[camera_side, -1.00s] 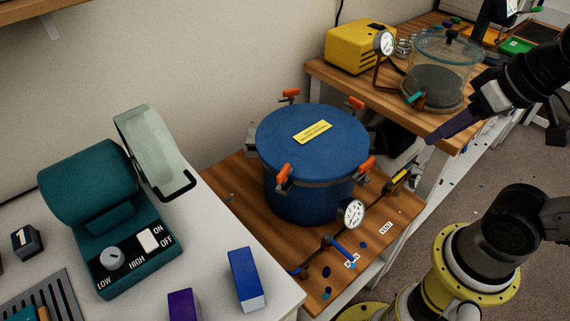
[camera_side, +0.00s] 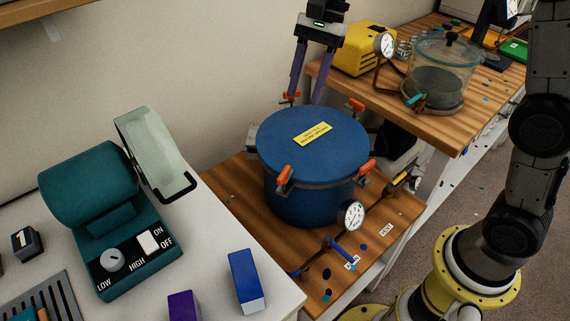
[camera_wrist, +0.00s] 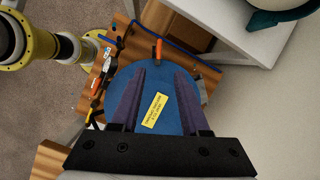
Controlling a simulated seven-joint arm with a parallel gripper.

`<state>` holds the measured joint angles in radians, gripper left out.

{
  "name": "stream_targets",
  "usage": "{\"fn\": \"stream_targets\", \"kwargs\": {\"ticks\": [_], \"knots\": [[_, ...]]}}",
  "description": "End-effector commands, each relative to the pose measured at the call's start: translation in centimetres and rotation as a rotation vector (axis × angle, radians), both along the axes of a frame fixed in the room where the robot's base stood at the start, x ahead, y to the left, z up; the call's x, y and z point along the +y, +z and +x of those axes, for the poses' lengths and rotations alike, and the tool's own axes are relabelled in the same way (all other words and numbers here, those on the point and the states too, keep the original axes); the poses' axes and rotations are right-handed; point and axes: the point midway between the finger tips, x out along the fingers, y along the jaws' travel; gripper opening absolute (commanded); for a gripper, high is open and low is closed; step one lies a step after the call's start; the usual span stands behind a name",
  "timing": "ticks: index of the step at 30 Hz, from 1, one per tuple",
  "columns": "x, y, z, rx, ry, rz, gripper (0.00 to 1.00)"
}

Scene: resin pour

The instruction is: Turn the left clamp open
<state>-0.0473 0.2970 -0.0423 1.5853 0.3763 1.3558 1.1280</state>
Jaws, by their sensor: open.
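The blue pressure pot (camera_side: 312,160) stands on the wooden bench, its lid on, with orange-handled clamps around the rim. In the side view the front-left clamp (camera_side: 284,176) stands upright against the pot, the front-right clamp (camera_side: 366,168) leans outward, and two more are at the back left (camera_side: 291,96) and back right (camera_side: 356,104). My gripper (camera_side: 305,100) is open and empty, pointing down over the back of the pot. In the wrist view its fingers (camera_wrist: 161,72) spread over the blue lid (camera_wrist: 160,85), with one orange clamp handle (camera_wrist: 158,48) beyond the tips.
A gauge (camera_side: 351,214) and blue-handled valve (camera_side: 335,243) sit at the pot's front. A teal machine (camera_side: 110,220) stands on the white table at left. A yellow pump (camera_side: 360,46) and clear chamber (camera_side: 440,70) are at the back right.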

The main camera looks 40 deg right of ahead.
Motion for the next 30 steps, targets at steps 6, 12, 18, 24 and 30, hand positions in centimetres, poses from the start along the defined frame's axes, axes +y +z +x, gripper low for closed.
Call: {"fn": "stream_targets", "kwargs": {"ticks": [6, 12, 18, 24, 30], "knots": [[0.5, -4.2, 1.7, 0.087, 0.009, -0.001, 0.45], [1.0, -5.7, 1.5, 0.1, 0.013, -0.002, 0.45], [2.2, -8.9, 0.9, 0.102, 0.013, -0.002, 0.45], [3.6, -12.6, 0.3, 0.102, 0.013, -0.002, 0.45], [4.7, -15.6, -0.2, 0.1, 0.013, -0.002, 0.45]]}}
